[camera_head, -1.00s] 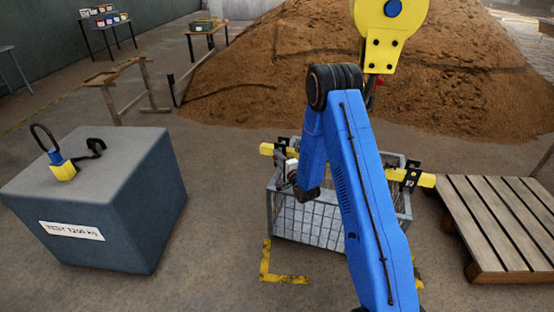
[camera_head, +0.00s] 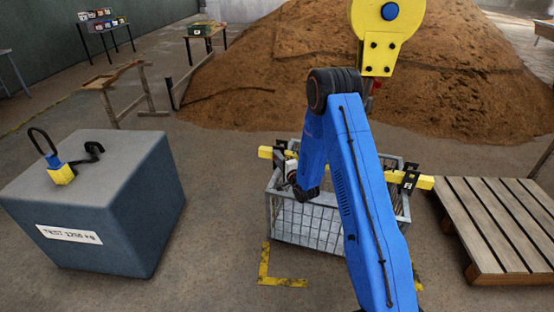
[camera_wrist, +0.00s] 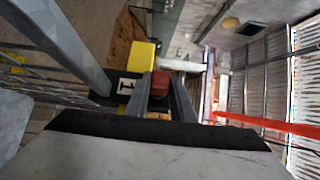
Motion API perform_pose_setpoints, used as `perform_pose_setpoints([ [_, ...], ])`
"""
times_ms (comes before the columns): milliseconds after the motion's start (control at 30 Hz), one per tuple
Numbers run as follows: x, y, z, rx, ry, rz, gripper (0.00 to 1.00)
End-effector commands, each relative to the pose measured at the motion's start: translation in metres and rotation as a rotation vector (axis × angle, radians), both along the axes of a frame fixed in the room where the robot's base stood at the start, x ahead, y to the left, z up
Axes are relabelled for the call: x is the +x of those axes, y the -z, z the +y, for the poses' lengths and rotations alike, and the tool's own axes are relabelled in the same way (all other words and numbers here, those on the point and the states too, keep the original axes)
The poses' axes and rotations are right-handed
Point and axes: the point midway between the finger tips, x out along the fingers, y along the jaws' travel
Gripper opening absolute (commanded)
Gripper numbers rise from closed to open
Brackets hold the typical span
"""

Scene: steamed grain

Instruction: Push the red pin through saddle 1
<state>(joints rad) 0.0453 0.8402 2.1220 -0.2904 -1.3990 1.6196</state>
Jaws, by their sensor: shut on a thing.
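The red pin (camera_wrist: 161,80) shows its head in the wrist view, between the two grey fingers of my gripper (camera_wrist: 161,92), which is shut on it. The black saddle 1 (camera_wrist: 103,99) is just left of the fingers, with a white plate (camera_wrist: 126,86) marked 1. A yellow beam end (camera_wrist: 143,57) sticks out beyond it. The pin's shank is hidden, so I cannot tell how far it sits in the saddle. In the head view, my blue arm covers much of this spot; the yellow beam's left end (camera_head: 265,152) shows.
The beam lies across a grey wire cage (camera_head: 305,225). Another black saddle (camera_head: 408,177) is at its right end. A yellow hook block (camera_head: 377,50) hangs above. A grey test block (camera_head: 120,215) stands left, a wooden pallet (camera_head: 500,215) right, a grain heap (camera_head: 270,75) behind.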

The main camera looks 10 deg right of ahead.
Motion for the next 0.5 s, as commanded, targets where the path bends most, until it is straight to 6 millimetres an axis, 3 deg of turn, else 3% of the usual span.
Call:
perform_pose_setpoints([
  [300, 0.0001, -0.0005, -0.0001, 0.0, 0.0, -0.001, 0.0],
  [333, 0.0001, -0.0005, -0.0001, 0.0, 0.0, -0.001, 0.26],
  [400, 0.0001, -0.0004, -0.0001, 0.0, 0.0, -0.001, 0.43],
  [500, 0.0001, -0.0004, -0.0001, 0.0, 0.0, -0.001, 0.43],
])
